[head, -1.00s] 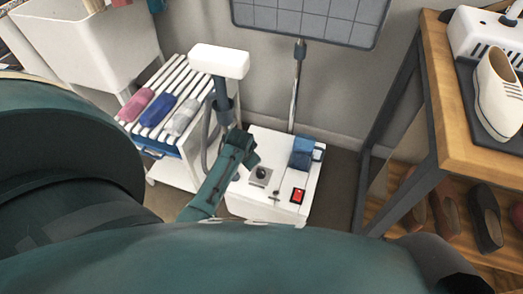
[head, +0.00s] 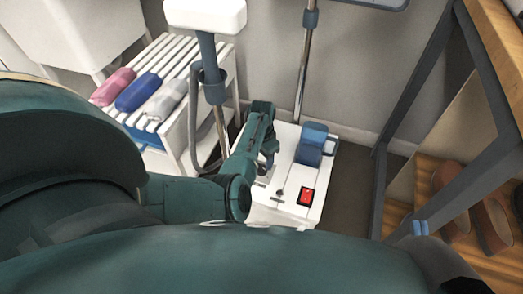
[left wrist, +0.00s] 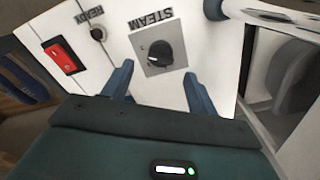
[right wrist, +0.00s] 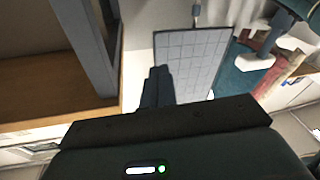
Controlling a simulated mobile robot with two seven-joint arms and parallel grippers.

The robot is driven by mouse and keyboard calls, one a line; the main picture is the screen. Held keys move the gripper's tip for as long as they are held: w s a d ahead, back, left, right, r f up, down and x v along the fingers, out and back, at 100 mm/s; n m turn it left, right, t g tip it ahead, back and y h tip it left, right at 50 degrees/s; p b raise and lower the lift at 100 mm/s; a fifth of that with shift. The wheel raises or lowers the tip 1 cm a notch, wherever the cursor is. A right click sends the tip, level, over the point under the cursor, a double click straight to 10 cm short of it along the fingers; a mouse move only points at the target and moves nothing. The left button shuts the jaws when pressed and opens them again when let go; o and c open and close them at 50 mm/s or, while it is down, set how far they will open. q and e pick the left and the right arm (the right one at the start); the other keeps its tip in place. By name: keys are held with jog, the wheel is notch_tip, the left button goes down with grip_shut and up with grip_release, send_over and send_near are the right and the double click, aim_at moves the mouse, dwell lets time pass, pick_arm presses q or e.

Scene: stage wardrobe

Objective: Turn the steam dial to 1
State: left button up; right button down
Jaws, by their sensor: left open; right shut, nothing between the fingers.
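The steam dial (left wrist: 158,54) is a black round knob on a grey plate under the word STEAM, on top of the white steamer box (head: 290,195). In the left wrist view it lies just beyond my open left fingers (left wrist: 158,78), roughly centred on the gap, with nothing gripped. I cannot tell which mark the dial points to. In the head view my left gripper (head: 266,150) reaches down over the box and mostly hides the dial. My right gripper (right wrist: 157,75) is shut and empty, away from the box.
A blue container (head: 313,145) stands at the box's back. The steamer pole and hose rise left of it, next to a slatted rack (head: 185,62) with rolled cloths. A shoe shelf is at right.

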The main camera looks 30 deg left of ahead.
pick_arm(q)
notch_tip(320, 180, down, 5)
jog(key=b, duration=0.2)
jog(key=shift+f+b, duration=0.2)
jog(key=shift+b, duration=0.1)
jog(key=shift+c, duration=0.6)
jog(key=c, duration=0.9)
